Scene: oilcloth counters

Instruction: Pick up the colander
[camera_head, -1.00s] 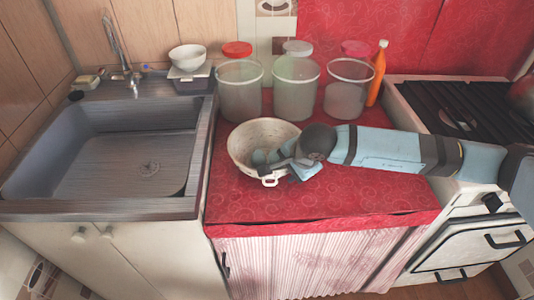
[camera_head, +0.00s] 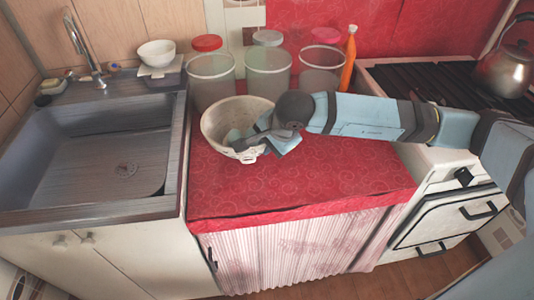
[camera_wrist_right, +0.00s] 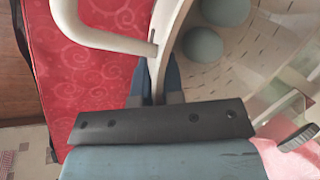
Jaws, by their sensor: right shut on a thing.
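The colander (camera_head: 210,137) is a white bowl with small holes and a loop handle, above the red counter in the head view. My right gripper (camera_head: 256,143) reaches it from the right and is shut on its near rim. In the right wrist view the two fingers (camera_wrist_right: 154,85) pinch the colander's wall (camera_wrist_right: 174,30) beside the white loop handle (camera_wrist_right: 100,38). Two grey-green round things (camera_wrist_right: 203,44) lie inside the colander. The colander appears slightly above the cloth, though its underside is hidden. My left gripper is not in view.
Three clear jars (camera_head: 262,82) and an orange bottle (camera_head: 348,60) stand close behind the colander. A grey sink (camera_head: 90,160) is to the left, with a white bowl (camera_head: 156,52) behind it. A stove with a kettle (camera_head: 503,70) is right. The red counter's front (camera_head: 300,190) is clear.

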